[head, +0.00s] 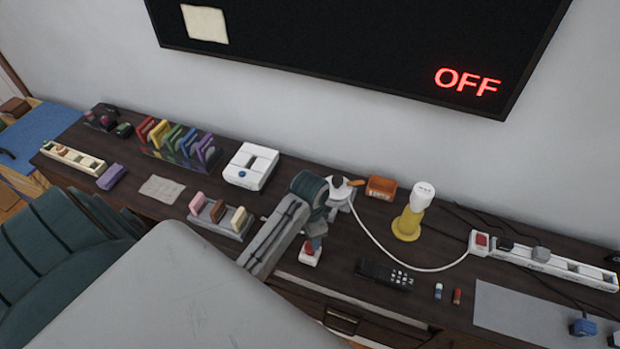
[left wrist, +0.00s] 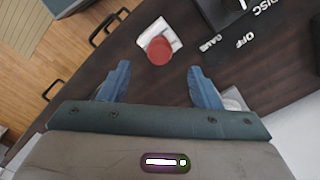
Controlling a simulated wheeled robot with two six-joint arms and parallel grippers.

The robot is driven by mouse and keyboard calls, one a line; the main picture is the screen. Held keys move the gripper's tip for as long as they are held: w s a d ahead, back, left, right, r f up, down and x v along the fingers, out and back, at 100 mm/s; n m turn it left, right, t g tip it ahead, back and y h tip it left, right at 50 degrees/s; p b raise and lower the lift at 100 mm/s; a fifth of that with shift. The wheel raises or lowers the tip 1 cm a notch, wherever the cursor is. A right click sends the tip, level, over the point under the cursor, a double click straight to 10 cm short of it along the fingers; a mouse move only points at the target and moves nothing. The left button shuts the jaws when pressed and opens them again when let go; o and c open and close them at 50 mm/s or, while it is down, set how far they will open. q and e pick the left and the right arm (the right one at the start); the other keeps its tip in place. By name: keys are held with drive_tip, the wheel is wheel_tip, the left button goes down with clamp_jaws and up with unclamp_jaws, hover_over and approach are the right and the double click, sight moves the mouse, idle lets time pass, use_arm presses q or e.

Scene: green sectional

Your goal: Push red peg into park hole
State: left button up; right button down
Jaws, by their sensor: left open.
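No piece is clearly identifiable as the red peg, and I cannot make out a park hole. A cream strip (head: 85,163) at the desk's far left has several small pieces or openings along its top, too small to tell apart. My left gripper (head: 314,240) is far to the right of it, above a small white block (head: 306,260). In the left wrist view, the open, empty fingers (left wrist: 157,85) stand apart, with a round red top (left wrist: 158,50) on that white block (left wrist: 168,28) just beyond them. My right gripper is out of view.
To the right are a yellow-based lamp (head: 408,226), black remote (head: 384,274), red cylinder (head: 457,296) and power strip (head: 555,266).

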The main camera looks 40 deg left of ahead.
use_arm(q)
drive_tip(key=shift+r+b, duration=0.35)
drive_tip(key=shift+r, duration=1.95)
drive_tip(key=s+r+n+t, duration=0.2)
drive_tip(key=s+n+t, duration=0.25)
drive_tip(key=s, duration=1.35)
wheel_tip(320, 180, down, 37)
drive_tip(key=a+n+g+b, duration=0.1)
drive_tip(key=a+g+b, duration=0.1)
drive_tip(key=b, duration=0.4)
drive_tip(key=s+f+b, duration=0.2)
drive_tip(key=s+f, duration=0.7)
drive_tip(key=f, duration=0.2)
drive_tip(key=s+a+f+g+b, duration=0.1)
drive_tip(key=s+f+b, duration=0.1)
drive_tip(key=s+f, duration=0.7)
wheel_tip(320, 180, down, 3)
drive_tip(key=shift+s+a+r+y, duration=0.2)
drive_tip(key=shift+a+y, duration=0.1)
drive_tip(key=shift+y, duration=0.1)
